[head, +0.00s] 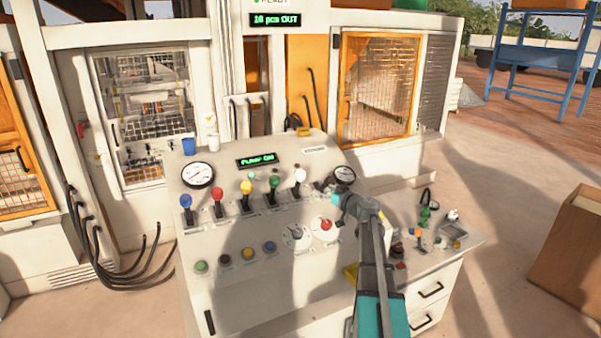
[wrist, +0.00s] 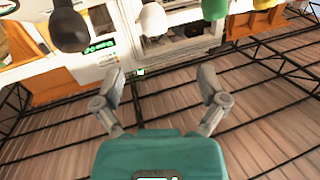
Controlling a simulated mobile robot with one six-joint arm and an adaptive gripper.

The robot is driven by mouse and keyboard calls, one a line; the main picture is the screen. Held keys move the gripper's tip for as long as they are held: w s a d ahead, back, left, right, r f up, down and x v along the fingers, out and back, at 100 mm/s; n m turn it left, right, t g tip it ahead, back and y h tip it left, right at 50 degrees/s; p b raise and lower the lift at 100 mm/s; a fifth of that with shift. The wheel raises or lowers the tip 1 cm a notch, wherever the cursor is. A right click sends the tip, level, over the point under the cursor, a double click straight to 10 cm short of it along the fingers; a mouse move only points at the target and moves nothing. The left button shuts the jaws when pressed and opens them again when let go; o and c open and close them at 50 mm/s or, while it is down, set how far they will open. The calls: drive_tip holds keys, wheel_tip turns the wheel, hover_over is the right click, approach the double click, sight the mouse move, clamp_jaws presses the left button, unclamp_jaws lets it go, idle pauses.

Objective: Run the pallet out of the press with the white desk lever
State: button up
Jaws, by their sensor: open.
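The white lever (head: 299,177) stands upright in the row of levers on the sloped desk panel, right of the green lever. Its white knob also shows in the wrist view (wrist: 153,18), at the top, beyond my fingertips and roughly between them sideways. My gripper (head: 340,203) is over the right part of the panel, right of the white lever and apart from it. In the wrist view my gripper (wrist: 160,78) has its two fingers wide apart with nothing between them. The press (head: 150,95) stands behind the desk; I cannot make out a pallet.
Blue (head: 186,202), red (head: 217,195), yellow (head: 246,188) and green (head: 274,182) levers stand left of the white one. A black knob (wrist: 68,28) is close on its other side. Gauges (head: 197,175), dials (head: 296,236) and push buttons (head: 248,253) crowd the panel.

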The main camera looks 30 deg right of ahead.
sight(304, 177)
drive_tip(key=shift+d+r, duration=0.2)
drive_tip(key=shift+d, duration=0.25)
drive_tip(key=x, duration=1.4)
drive_tip(key=shift+d, duration=0.15)
